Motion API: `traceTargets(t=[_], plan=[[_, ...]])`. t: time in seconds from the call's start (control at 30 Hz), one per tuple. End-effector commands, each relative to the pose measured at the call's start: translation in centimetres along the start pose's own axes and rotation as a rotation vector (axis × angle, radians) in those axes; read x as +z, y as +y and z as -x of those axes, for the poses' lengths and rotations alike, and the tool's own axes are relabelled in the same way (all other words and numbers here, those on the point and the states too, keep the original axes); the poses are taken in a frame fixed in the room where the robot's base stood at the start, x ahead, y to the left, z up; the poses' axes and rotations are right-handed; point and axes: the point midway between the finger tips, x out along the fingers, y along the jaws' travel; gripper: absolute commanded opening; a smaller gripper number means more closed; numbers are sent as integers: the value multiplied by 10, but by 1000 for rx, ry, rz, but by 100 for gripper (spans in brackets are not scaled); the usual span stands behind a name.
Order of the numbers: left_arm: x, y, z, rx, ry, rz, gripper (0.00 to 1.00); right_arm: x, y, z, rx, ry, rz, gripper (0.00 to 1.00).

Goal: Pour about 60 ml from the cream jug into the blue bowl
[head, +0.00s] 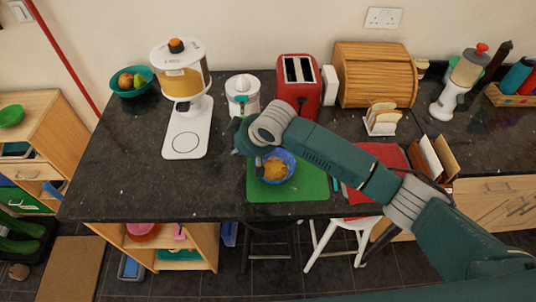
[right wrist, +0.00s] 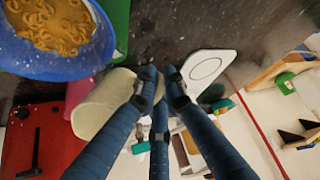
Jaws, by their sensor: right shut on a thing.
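The blue bowl (head: 293,163) sits on a green board, under my right forearm in the head view. Yellow-orange rings lie in it. The right wrist view shows the bowl (right wrist: 52,69) at the upper left. The cream jug (right wrist: 104,102) is pale and close to the bowl in that view. My right gripper (right wrist: 160,88) is shut on the jug. In the head view my right wrist covers the gripper and most of the jug, left of the bowl. The jug's exact tilt and its contents are hidden. My left gripper is in neither view.
The green board (head: 312,188) lies near the counter's front edge. Behind are a white kettle-like pot (head: 243,96), a red toaster (head: 299,86) and a bread box (head: 375,75). A dispenser with a white base (head: 187,140) stands left. The counter's front left is clear.

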Motion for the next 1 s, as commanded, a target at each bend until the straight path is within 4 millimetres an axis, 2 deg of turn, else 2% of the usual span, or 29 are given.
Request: traceTargets(t=[0.2, 0.6, 1.0], plan=[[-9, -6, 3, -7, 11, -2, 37, 2, 1, 1, 1, -9, -1, 0], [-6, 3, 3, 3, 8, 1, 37, 1, 1, 1, 1, -7, -1, 0], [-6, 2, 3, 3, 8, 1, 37, 1, 1, 1, 1, -7, 0, 0]])
